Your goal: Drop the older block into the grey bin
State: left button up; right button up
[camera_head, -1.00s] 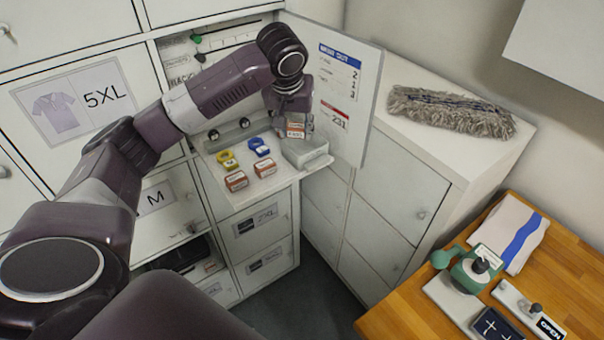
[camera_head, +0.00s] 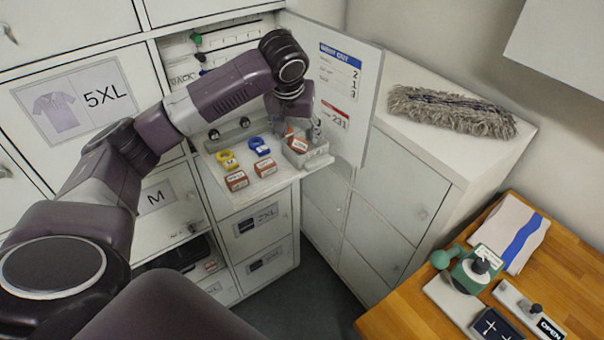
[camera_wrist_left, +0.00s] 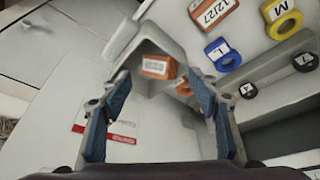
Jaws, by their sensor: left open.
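The grey bin (camera_head: 318,160) sits at the right end of the pulled-out shelf. An orange-red block with a white label (camera_head: 297,145) is in it, tilted; the wrist view also shows this block (camera_wrist_left: 157,67) inside the grey walls. My left gripper (camera_head: 304,128) is just above the bin, its fingers apart in the wrist view (camera_wrist_left: 158,108) with nothing between them. Two more orange-red labelled blocks, one nearer (camera_head: 236,180) and one farther (camera_head: 265,167), stand on the shelf left of the bin. Their dates are too small to read in the head view.
A yellow ring (camera_head: 227,160) and a blue ring (camera_head: 259,146) lie behind the blocks. An open door with a notice (camera_head: 342,90) stands right beside the bin. A mop head (camera_head: 450,110) lies on the white cabinet; a wooden desk (camera_head: 400,315) is at lower right.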

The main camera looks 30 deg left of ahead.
pick_arm(q)
jog(key=v, duration=1.1)
jog(key=shift+d+r, duration=0.15)
jog(key=shift+r, duration=0.2)
jog(key=shift+s, duration=0.2)
